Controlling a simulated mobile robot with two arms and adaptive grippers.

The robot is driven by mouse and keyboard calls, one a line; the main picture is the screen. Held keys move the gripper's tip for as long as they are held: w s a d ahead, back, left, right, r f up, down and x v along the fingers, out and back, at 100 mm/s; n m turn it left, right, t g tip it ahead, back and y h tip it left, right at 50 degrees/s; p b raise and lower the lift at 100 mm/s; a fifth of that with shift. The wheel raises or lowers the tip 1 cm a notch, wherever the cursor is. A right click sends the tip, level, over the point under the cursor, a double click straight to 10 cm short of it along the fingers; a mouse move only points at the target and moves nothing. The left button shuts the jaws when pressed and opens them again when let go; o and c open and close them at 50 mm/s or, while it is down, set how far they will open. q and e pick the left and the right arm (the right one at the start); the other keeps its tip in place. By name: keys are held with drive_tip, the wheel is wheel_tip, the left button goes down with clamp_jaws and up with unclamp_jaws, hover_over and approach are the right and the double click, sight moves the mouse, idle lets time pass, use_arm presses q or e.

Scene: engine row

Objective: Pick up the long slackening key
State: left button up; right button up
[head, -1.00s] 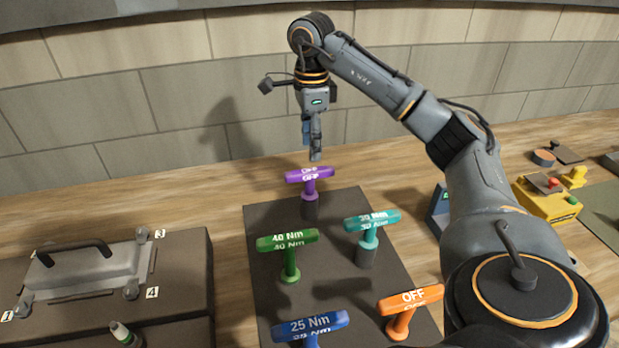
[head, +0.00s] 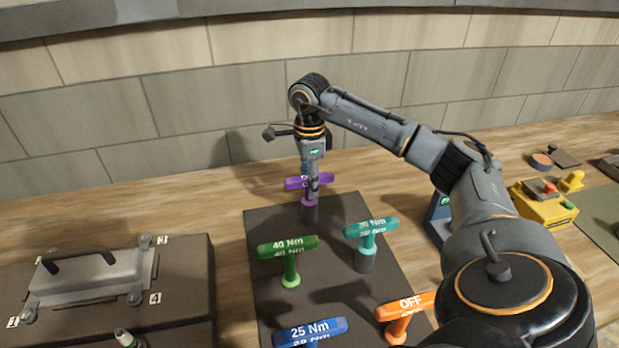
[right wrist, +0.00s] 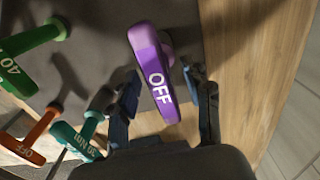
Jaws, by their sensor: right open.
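A purple T-handled key marked OFF (head: 294,184) stands upright at the far end of the dark mat (head: 330,293), with a dark grey lower end. An orange key marked OFF (head: 402,309) stands at the near right of the mat, partly cut off by my arm. My right gripper (head: 311,192) is down at the purple key and hides part of its handle. In the right wrist view, the open fingers (right wrist: 160,84) are on either side of the purple handle (right wrist: 153,60), with gaps visible. My left gripper is not in view.
Green 40 Nm (head: 288,248), teal 30 Nm (head: 371,230) and blue 25 Nm (head: 309,333) keys stand nearby on the mat. A dark block with a handled metal cover (head: 95,272) is at left. A yellow box (head: 545,203) is at right. Bare wood lies behind the mat.

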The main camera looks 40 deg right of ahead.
clamp_jaws()
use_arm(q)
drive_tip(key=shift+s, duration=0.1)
use_arm(e)
drive_tip(key=shift+r, duration=0.1)
